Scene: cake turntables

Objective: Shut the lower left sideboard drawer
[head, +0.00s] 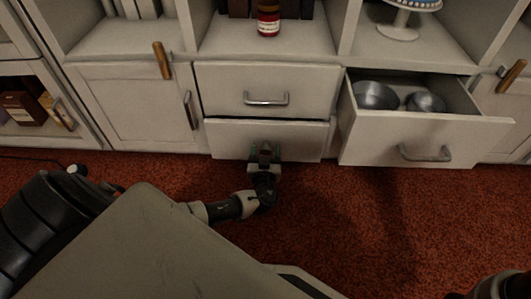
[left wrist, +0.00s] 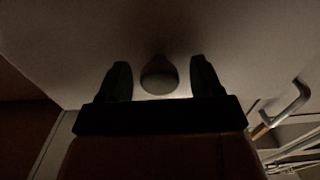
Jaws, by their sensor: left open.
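The lower left sideboard drawer (head: 230,140) has a plain pale front below the upper left drawer (head: 225,85). Its front looks nearly in line with the drawer above, and I cannot tell whether a small gap is left. My left gripper (head: 265,149) is open, right in front of the middle of this drawer front, and hides its handle in the head view. In the left wrist view a rounded grey handle end (left wrist: 158,77) shows between the two dark fingers, apart from both. I cannot tell if anything touches the front. My right gripper is not in view.
A closed cabinet door (head: 135,105) is on the left. Shelves above hold a red bottle (head: 268,20) and a cake stand (head: 398,30). Red carpet (head: 330,215) lies clear in front.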

